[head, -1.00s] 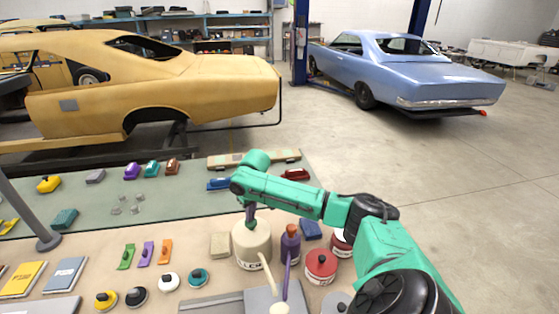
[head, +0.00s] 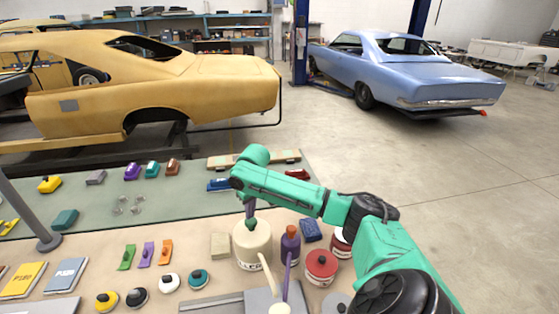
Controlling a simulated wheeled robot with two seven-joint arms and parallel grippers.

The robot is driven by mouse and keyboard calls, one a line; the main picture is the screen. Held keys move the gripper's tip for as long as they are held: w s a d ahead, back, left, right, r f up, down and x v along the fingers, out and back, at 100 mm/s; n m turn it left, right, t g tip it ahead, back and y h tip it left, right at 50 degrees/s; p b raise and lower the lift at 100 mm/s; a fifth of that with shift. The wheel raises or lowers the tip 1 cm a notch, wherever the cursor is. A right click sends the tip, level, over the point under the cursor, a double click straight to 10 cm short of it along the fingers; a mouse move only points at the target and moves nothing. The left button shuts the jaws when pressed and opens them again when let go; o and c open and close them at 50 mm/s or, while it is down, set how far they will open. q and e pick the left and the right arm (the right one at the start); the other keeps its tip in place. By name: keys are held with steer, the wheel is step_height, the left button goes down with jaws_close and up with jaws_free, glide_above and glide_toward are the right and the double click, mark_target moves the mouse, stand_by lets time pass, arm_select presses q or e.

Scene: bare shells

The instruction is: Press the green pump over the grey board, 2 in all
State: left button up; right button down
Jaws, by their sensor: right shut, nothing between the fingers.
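The green pump (head: 252,225) is a small dark green head on top of a wide cream tub (head: 252,248). A cream spout (head: 265,268) slants from the tub toward the grey board (head: 257,300) at the bottom edge. A pale blob (head: 280,308) lies on the board near the spout's end. My right gripper (head: 250,214) points down from above, shut and empty, directly over the green pump; I cannot tell whether it touches. My left gripper is not in view.
A beige block (head: 220,246) is close on the left. A grey lamp post (head: 35,225) rises at far left.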

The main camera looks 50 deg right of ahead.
stand_by(0.5)
step_height(320, 180, up, 6)
stand_by(0.5)
stand_by(0.4)
